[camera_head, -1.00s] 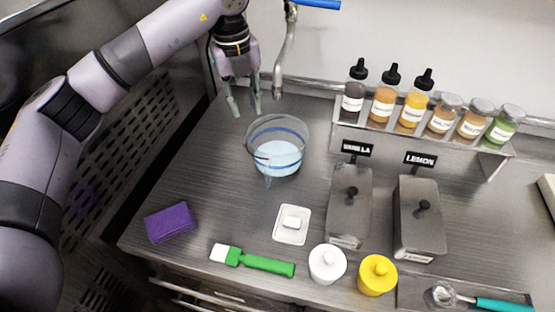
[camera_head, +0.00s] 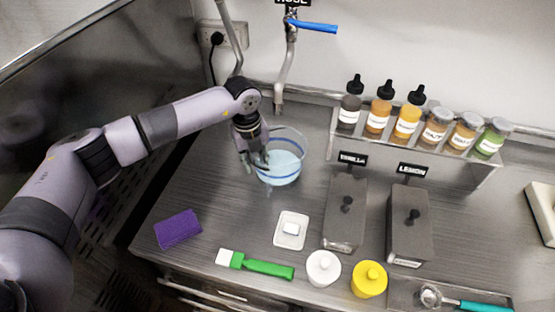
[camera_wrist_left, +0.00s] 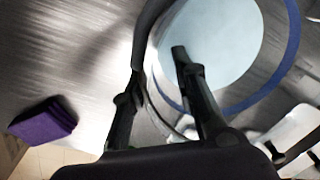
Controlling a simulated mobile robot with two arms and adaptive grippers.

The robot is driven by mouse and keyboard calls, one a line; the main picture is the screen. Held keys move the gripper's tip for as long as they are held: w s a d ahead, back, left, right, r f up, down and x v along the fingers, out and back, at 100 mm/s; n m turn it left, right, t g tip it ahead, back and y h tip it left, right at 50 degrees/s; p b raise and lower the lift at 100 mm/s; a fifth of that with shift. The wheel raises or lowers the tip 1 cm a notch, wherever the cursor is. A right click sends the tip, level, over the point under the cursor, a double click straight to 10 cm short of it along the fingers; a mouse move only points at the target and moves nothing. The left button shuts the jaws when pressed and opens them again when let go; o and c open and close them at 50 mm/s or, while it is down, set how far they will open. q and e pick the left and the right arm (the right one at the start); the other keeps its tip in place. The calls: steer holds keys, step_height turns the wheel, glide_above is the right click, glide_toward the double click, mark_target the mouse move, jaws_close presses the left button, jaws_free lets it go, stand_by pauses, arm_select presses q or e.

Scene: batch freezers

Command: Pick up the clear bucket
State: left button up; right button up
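The clear bucket (camera_head: 290,142) stands on the steel counter, with blue bands and a pale blue bottom or contents. It also shows in the left wrist view (camera_wrist_left: 275,97), partly cut off by the frame. My left gripper (camera_head: 256,166) is at the bucket's left side, fingers pointing down. In the left wrist view my left gripper (camera_wrist_left: 158,63) is open. The bucket's wall appears to pass between its fingers, one outside and one over the inside. I cannot tell whether they touch the wall. My right gripper is not in view.
A purple sponge (camera_head: 178,229), a white dish (camera_head: 291,231) and a green brush (camera_head: 262,267) lie in front. Lidded metal containers (camera_head: 345,212) stand right of the bucket. A bottle shelf (camera_head: 415,150) is behind them. A pipe (camera_head: 284,75) hangs behind the bucket.

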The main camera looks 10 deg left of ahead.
arm_select(q)
steer(key=shift+w+f, duration=0.1)
steer(key=shift+f, duration=0.8)
steer(key=shift+c, duration=0.2)
jaws_close()
steer(key=shift+r, duration=0.1)
